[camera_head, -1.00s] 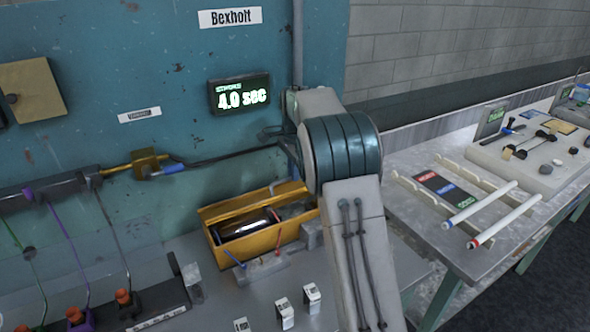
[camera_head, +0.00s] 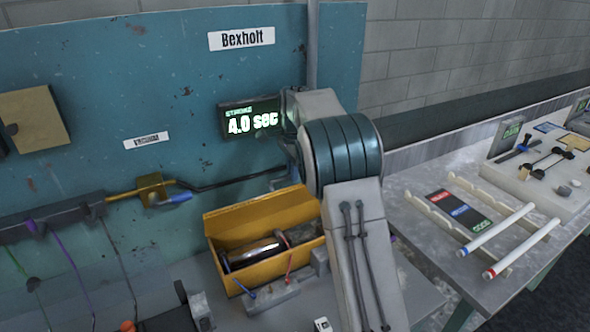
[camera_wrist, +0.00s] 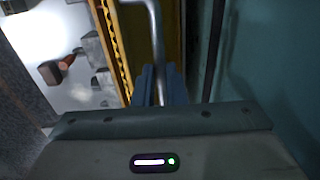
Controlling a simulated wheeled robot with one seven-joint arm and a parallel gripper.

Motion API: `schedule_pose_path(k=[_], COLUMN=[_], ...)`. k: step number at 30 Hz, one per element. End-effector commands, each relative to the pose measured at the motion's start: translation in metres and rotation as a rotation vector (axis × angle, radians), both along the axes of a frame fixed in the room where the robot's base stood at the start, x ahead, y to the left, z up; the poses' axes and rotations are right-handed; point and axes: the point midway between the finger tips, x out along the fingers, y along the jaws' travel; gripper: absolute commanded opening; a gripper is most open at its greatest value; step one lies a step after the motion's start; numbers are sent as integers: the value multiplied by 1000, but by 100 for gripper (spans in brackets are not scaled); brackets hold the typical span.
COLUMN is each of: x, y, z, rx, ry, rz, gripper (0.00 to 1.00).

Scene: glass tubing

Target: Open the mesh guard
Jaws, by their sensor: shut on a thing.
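The mesh guard (camera_head: 255,220) shows in the head view as a yellow panel standing up at the back of a yellow trough on the bench. A shiny cylinder shows in the trough below it. The mesh itself is not clear. In the wrist view, a grey bar handle (camera_wrist: 157,40) runs beside a yellow edge of the guard (camera_wrist: 117,50). My gripper (camera_wrist: 160,80) is shut on this handle. In the head view my arm hides the gripper and the right end of the guard.
A lit display (camera_head: 250,119) reading 4.0 sec is on the teal wall just behind my arm. A small block with red and blue levers (camera_head: 268,297) stands before the trough. At right, a side table (camera_head: 440,240) carries rails and white tubes.

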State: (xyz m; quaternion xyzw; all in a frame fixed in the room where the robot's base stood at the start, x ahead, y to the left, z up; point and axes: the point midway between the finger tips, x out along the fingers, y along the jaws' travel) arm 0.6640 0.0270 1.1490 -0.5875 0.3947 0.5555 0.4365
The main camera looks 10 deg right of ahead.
Motion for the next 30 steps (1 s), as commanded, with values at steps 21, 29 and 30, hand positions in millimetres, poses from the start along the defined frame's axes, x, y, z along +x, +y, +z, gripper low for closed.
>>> schedule_pose_path(k=[21, 29, 30], x=[0, -2, -3], y=[0, -1, -1], z=[-1, 42, 52], rx=[-2, -1, -2], ry=[6, 1, 2], rz=[0, 0, 0], gripper=[33, 33, 33])
